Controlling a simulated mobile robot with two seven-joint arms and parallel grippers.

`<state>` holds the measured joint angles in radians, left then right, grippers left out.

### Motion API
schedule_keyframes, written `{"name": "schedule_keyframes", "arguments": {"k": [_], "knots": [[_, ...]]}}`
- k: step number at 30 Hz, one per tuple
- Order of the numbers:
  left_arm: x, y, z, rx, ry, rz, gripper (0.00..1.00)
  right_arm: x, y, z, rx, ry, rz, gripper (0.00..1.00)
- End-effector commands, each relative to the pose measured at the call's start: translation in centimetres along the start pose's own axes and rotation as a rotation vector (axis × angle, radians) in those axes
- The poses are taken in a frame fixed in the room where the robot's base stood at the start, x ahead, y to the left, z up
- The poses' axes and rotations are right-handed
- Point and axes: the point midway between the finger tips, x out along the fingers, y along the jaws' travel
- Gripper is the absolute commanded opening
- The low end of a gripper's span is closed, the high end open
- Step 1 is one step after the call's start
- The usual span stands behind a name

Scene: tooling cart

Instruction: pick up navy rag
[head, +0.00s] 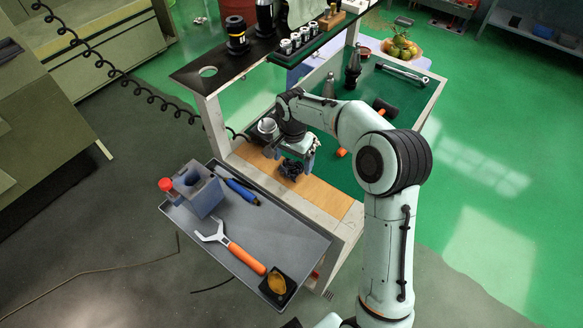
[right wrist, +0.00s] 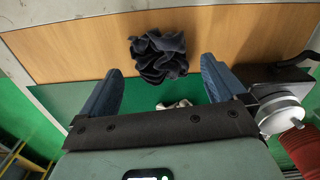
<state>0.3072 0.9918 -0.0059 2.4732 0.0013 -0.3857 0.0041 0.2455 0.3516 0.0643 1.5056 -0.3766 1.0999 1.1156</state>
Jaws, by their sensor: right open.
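The navy rag (head: 291,168) lies crumpled on the wooden board (head: 325,196) of the cart. My right gripper (head: 295,166) is at the rag and partly covers it in the head view. In the right wrist view the rag (right wrist: 158,55) sits ahead of and between the two blue fingers of my right gripper (right wrist: 160,84), which are apart with nothing between them that I can see held. Whether the fingers touch the rag cannot be told. My left gripper is not in view.
A round metal object (right wrist: 282,112) stands close beside the right gripper's finger. A grey tray (head: 250,230) in front holds a vise-like block (head: 203,193), an orange-handled tool (head: 246,258) and a blue-handled tool (head: 240,190). A raised black shelf (head: 225,68) stands behind.

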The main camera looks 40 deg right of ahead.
Motion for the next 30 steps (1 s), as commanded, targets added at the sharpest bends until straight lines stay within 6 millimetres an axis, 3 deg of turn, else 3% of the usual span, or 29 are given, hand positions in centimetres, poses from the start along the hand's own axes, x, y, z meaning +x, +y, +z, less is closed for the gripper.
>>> {"name": "schedule_keyframes", "arguments": {"k": [4, 12, 17, 26, 30], "knots": [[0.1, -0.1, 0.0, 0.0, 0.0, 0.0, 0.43, 1.6, 0.0, -0.1, 0.001, 0.0, 0.0, 0.97], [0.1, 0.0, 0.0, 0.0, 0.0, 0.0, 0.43, 1.7, -0.1, -0.1, 0.001, 0.001, -0.002, 0.94], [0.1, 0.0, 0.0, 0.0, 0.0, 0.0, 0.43, 1.7, -0.1, -0.1, 0.001, 0.001, -0.002, 0.42], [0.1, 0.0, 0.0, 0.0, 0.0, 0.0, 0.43, 1.5, -0.1, -0.1, 0.001, 0.002, -0.003, 0.41], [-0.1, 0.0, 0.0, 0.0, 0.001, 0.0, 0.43, 0.2, -0.1, -0.1, 0.001, 0.004, -0.005, 0.41]]}}
